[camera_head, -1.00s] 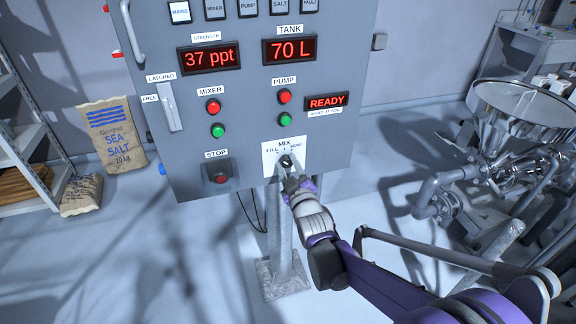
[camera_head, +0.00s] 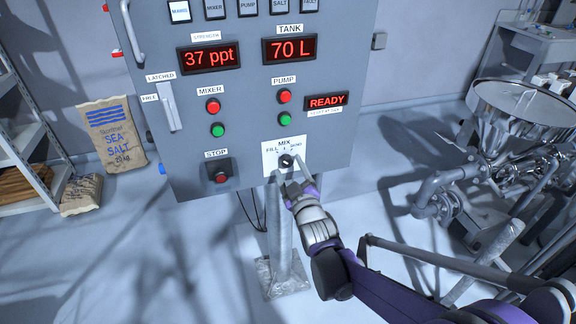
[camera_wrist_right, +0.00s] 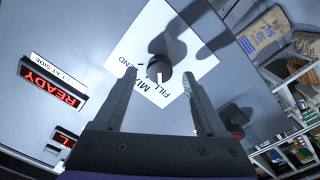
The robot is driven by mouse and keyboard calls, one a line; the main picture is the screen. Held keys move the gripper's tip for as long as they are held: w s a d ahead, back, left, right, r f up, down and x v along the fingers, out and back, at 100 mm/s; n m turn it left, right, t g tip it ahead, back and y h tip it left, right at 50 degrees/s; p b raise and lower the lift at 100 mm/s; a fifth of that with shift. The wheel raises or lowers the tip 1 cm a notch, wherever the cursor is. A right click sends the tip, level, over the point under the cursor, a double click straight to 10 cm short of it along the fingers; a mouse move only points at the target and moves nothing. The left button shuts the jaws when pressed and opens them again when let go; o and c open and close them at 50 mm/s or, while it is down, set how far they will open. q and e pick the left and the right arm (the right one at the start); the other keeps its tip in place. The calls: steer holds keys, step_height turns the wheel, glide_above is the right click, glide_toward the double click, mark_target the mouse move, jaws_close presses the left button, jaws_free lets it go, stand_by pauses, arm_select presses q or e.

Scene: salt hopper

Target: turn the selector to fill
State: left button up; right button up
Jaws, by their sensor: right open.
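The selector (camera_head: 286,161) is a round dark knob on a white plate (camera_head: 270,166) at the lower right of the grey panel, under MIX, FILL and SEND lettering. In the right wrist view the knob (camera_wrist_right: 166,62) shows clearly, and its white mark points toward the FILL lettering. My right gripper (camera_wrist_right: 159,73) is open. Its two fingers reach toward the knob from either side, with a gap between them and nothing held. In the head view my right gripper (camera_head: 291,178) is just below the knob. Contact with the knob cannot be told. My left gripper is not in view.
The panel (camera_head: 250,95) carries a red STOP button (camera_head: 221,177) left of the selector, and pump buttons (camera_head: 285,119) above it. The READY display (camera_head: 326,102) is lit. A steel hopper (camera_head: 520,105) with pipework stands at right. Salt sacks (camera_head: 112,135) stand at left.

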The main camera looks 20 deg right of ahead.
steer(key=s, duration=0.9)
steer(key=shift+d, duration=0.1)
